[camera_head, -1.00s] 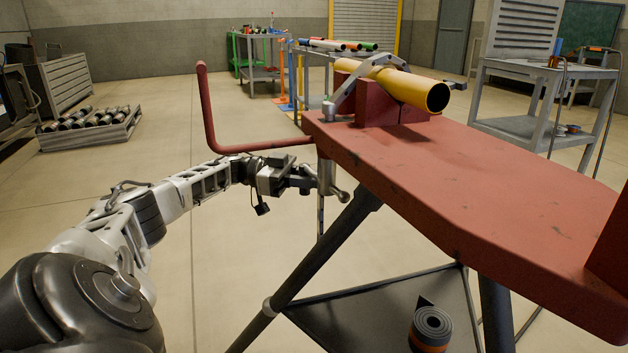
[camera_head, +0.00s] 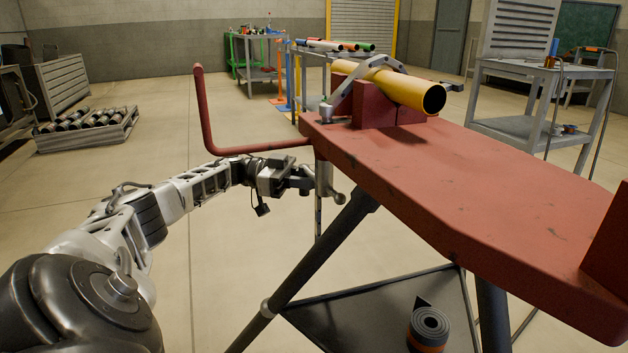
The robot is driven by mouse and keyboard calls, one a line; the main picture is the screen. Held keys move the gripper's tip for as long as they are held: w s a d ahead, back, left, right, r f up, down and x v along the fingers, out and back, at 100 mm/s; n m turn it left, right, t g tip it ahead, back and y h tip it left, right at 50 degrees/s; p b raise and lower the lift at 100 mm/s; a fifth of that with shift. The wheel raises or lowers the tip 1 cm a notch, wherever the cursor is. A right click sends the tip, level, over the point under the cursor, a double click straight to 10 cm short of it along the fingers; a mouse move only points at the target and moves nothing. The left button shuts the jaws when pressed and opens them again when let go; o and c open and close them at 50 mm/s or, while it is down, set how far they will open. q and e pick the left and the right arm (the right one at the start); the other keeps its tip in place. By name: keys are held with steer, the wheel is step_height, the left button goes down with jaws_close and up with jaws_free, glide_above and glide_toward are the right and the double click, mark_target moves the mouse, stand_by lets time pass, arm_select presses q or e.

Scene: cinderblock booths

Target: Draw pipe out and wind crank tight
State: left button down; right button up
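A yellow pipe (camera_head: 405,92) lies in the red vise block (camera_head: 374,106) on the red bench (camera_head: 470,185), under a grey arched yoke (camera_head: 347,92). Its open end faces me. The crank (camera_head: 325,183) hangs below the bench's left end, with a round knob at its right. My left gripper (camera_head: 304,181) is at the crank, its fingers reaching up to it from the left. The fingers are small and partly merge with the crank, so I cannot tell whether they are shut on it. My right gripper is not in view.
A red bent bar (camera_head: 207,125) juts from the bench's left side. Dark legs and a lower shelf (camera_head: 380,320) with a rolled mat (camera_head: 428,330) are below. A crate of cylinders (camera_head: 85,140) sits at far left. Floor at left is open.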

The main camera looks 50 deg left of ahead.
arm_select(q)
steer(key=shift+d+f, duration=0.25)
steer(key=shift+d, duration=0.15)
steer(key=c, duration=1.3)
jaws_free()
steer(key=shift+o, duration=0.2)
steer(key=shift+r, duration=0.15)
steer(key=shift+a, duration=0.15)
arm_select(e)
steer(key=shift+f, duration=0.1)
arm_select(q)
steer(key=b+v, duration=1)
steer(key=v, duration=0.2)
steer(key=shift+b, duration=0.4)
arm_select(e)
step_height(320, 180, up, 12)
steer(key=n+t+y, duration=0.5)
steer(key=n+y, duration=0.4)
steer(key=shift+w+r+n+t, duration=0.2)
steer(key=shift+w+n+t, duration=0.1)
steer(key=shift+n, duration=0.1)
